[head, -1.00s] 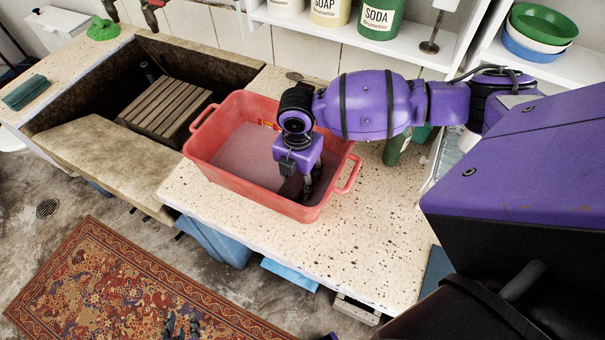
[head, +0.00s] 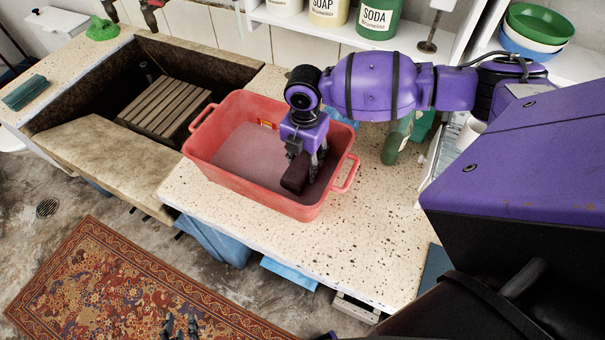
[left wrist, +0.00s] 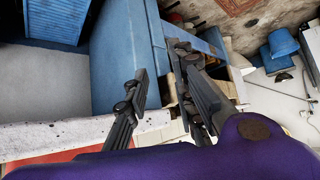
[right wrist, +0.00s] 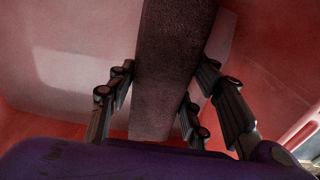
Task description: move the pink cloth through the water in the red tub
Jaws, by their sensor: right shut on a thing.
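The red tub (head: 255,196) stands on the speckled counter, with greyish-pink water (head: 248,150) in it. My right gripper (head: 308,172) reaches down into the right part of the tub. It is shut on a dark, reddish-brown folded piece, which I take as the pink cloth (head: 294,176). In the right wrist view the cloth (right wrist: 170,65) lies between the fingers, over the water. I cannot tell how deep its lower end is. My left gripper (head: 180,326) is low at the bottom edge, over the rug; the left wrist view shows its fingers (left wrist: 165,85) apart and empty.
The stone trough (head: 100,140) with a slatted wooden board (head: 165,107) is left of the tub. A green bottle (head: 397,140) stands close to the right on the counter. The counter in front and to the right (head: 340,235) is clear. A shelf (head: 340,35) holds canisters behind.

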